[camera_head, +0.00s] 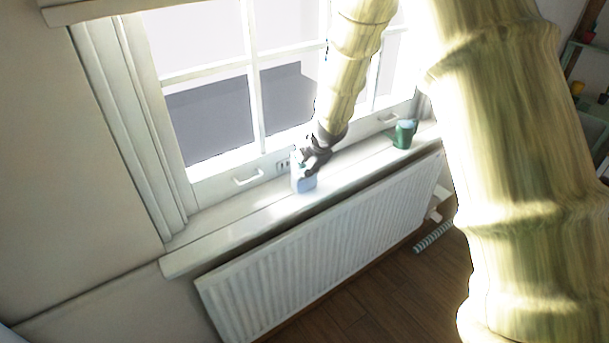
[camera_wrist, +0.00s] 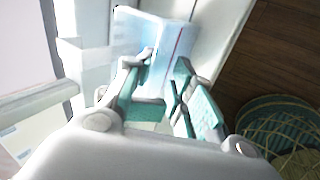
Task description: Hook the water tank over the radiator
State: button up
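The water tank (camera_head: 303,181), a small pale blue-white box, stands on the white window sill. In the wrist view, it shows as a pale blue box with a thin red line (camera_wrist: 160,38), just beyond my fingertips. My gripper (camera_head: 312,160) is at the tank's upper part, coming down from above. In the wrist view, my gripper's two fingers (camera_wrist: 166,62) are partly spread with a gap between the tips, and the tank lies behind and between them. I cannot tell whether they press on it. The white ribbed radiator (camera_head: 320,255) is on the wall below the sill.
A green mug (camera_head: 404,133) stands on the sill (camera_head: 230,225) to the right of the tank. The window with its handles rises behind. A round green woven item (camera_wrist: 280,125) lies over the wooden floor at the right of the wrist view. My arm covers the head view's right side.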

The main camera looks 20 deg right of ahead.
grip_shut()
jog(key=shift+r, duration=0.1)
jog(key=shift+r, duration=0.15)
jog(key=shift+r+p, duration=1.45)
jog(key=shift+p, duration=0.2)
jog(key=shift+f, duration=0.1)
jog(key=s+d+b, duration=0.3)
jog(key=s+b, duration=0.1)
jog(key=s, duration=0.6)
jog(key=s+d+b, duration=0.4)
jog(key=s+b, duration=0.1)
jog(key=s, duration=0.5)
jog(key=shift+s+d, duration=0.25)
jog(key=shift+s, duration=0.05)
